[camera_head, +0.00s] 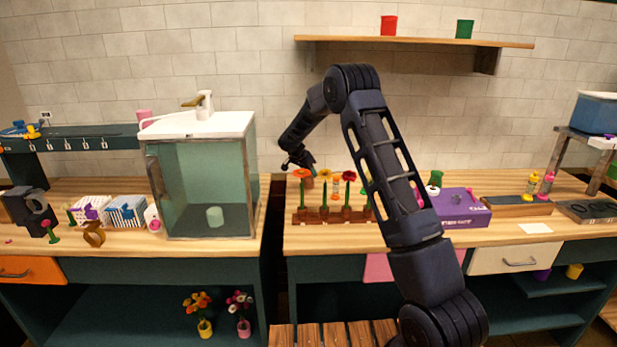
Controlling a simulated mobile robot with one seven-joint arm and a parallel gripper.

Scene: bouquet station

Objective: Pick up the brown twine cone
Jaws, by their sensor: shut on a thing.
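My gripper (307,170) is at the back of the right counter, just behind and above the red-orange flower of the flower rack. It is shut on a small brown thing, which looks like the brown twine cone (309,183). The cone is partly hidden by the flower and small in view. I cannot tell whether its base touches the counter.
A wooden rack (328,218) of upright flowers stands in front of my gripper. A glass-fronted cabinet (203,190) is to the left, past a gap between counters. A purple box (458,207) and a green spool-like thing (435,178) are to the right.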

